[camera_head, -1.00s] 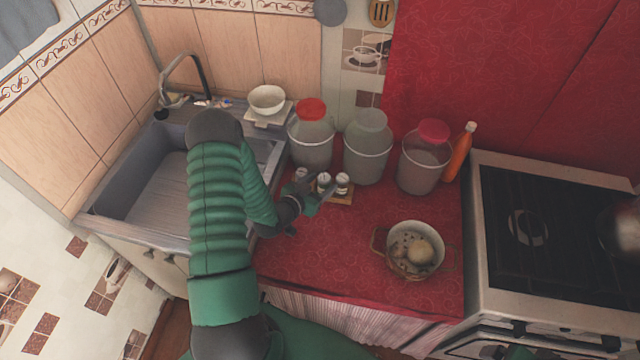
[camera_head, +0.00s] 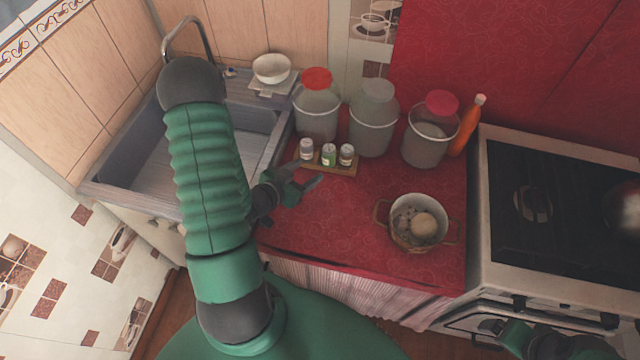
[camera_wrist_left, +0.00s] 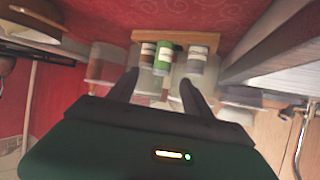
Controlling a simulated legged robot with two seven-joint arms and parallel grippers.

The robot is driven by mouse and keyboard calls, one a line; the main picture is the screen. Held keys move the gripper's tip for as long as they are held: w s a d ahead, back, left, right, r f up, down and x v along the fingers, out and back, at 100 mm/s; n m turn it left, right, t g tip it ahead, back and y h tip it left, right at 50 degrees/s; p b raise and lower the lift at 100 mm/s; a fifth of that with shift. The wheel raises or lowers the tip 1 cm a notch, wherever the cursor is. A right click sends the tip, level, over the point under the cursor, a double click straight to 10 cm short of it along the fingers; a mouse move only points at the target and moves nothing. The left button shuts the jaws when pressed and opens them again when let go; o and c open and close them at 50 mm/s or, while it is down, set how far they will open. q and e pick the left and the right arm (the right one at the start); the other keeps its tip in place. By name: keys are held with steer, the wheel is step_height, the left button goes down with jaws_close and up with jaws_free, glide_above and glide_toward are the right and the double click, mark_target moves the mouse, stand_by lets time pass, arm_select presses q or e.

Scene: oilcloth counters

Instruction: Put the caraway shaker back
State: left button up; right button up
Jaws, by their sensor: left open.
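Three small shakers stand upright in a row on a wooden tray (camera_head: 343,170) on the red counter. They are a left shaker (camera_head: 307,148), a green middle shaker (camera_head: 329,154) and a right shaker (camera_head: 346,154). I cannot read which one is caraway. The wrist view shows the green shaker (camera_wrist_left: 164,56) between a brown one (camera_wrist_left: 147,57) and a grey-white one (camera_wrist_left: 196,60). My left gripper (camera_head: 309,172) is open and empty, just in front of the tray, apart from the shakers. My right gripper (camera_head: 500,333) shows partly at the bottom right; its jaws are unclear.
Behind the tray stand a red-lidded jar (camera_head: 317,118), a grey-lidded jar (camera_head: 373,130) and another red-lidded jar (camera_head: 427,142). An orange bottle (camera_head: 467,127) is beside them. A pot (camera_head: 397,238) sits front right, near the stove (camera_head: 483,230). The sink (camera_head: 270,128) is left.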

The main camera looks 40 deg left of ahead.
arm_select(q)
steer(key=w+d+r+m+g, duration=0.1)
steer(key=w+d+r+g, duration=0.15)
steer(key=d+g, duration=0.55)
steer(key=s+d+r+g, duration=0.1)
steer(key=s+d+r, duration=0.1)
steer(key=d, duration=0.4)
steer(key=s+d+r+g+h, duration=0.1)
steer(key=s+d+r, duration=0.2)
steer(key=s+d, duration=0.2)
steer(key=shift+d, duration=0.6)
steer(key=shift+s+d, duration=0.1)
steer(key=shift+s, duration=0.05)
steer(key=shift+d, duration=0.3)
steer(key=shift+a, duration=0.2)
